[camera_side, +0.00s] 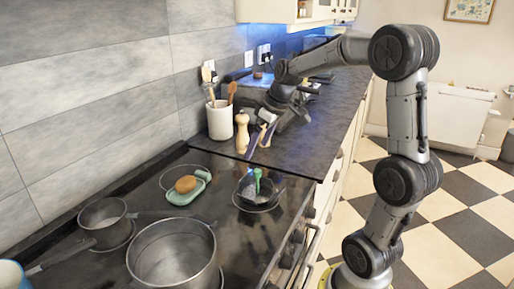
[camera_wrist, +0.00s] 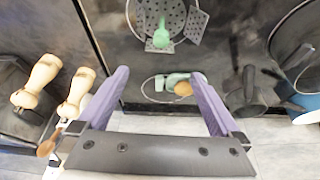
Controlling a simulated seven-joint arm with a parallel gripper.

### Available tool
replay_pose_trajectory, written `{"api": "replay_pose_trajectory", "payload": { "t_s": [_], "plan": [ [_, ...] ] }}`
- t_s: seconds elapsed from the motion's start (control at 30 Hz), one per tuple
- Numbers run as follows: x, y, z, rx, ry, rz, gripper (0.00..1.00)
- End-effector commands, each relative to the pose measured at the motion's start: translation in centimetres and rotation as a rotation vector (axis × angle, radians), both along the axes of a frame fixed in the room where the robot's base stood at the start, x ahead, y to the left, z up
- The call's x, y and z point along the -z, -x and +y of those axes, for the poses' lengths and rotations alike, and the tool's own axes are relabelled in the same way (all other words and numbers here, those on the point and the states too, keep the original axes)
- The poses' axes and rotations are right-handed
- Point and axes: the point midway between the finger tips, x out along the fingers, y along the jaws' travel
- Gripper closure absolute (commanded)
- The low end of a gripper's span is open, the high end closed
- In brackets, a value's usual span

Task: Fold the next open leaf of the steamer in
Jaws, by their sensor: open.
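The steamer (camera_side: 258,190) is a small dark basket with a green knob, on the right rear part of the hob. In the wrist view, the steamer (camera_wrist: 178,18) is a grey perforated disc at the top edge, partly cut off. One perforated leaf (camera_wrist: 198,26) sticks out at its right and another (camera_wrist: 158,47) at its near side, below the green knob (camera_wrist: 161,38). My gripper (camera_side: 262,138) is above the counter beside the hob, behind the steamer and apart from it. In the wrist view, my gripper (camera_wrist: 160,74) has its purple fingers wide apart with nothing held.
A pepper mill (camera_side: 242,133) and a white utensil crock (camera_side: 220,120) stand close to my gripper. A green dish (camera_side: 186,194) with a brown sponge (camera_side: 186,184) lies left of the steamer. A large pot (camera_side: 173,262) and a saucepan (camera_side: 104,222) stand on the front hob.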

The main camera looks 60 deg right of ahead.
Motion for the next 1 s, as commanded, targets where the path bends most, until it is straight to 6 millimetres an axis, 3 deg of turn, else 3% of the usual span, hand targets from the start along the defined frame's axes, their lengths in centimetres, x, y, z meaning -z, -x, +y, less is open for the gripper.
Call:
{"api": "replay_pose_trajectory", "payload": {
  "t_s": [0.2,0.5,0.63,0.83,1.0],
  "plan": [
    [-1.3,0.5,-0.1,0.044,-0.046,0.113,0.00],
    [-2.2,-3.5,-1.0,0.033,-0.027,0.347,0.00],
    [-1.4,-5.0,-0.7,0.003,-0.017,0.368,0.00],
    [0.4,-5.2,-0.4,-0.008,-0.021,0.376,0.00],
    [3.3,-5.2,-0.3,-0.009,-0.023,0.378,0.00]
  ]
}}
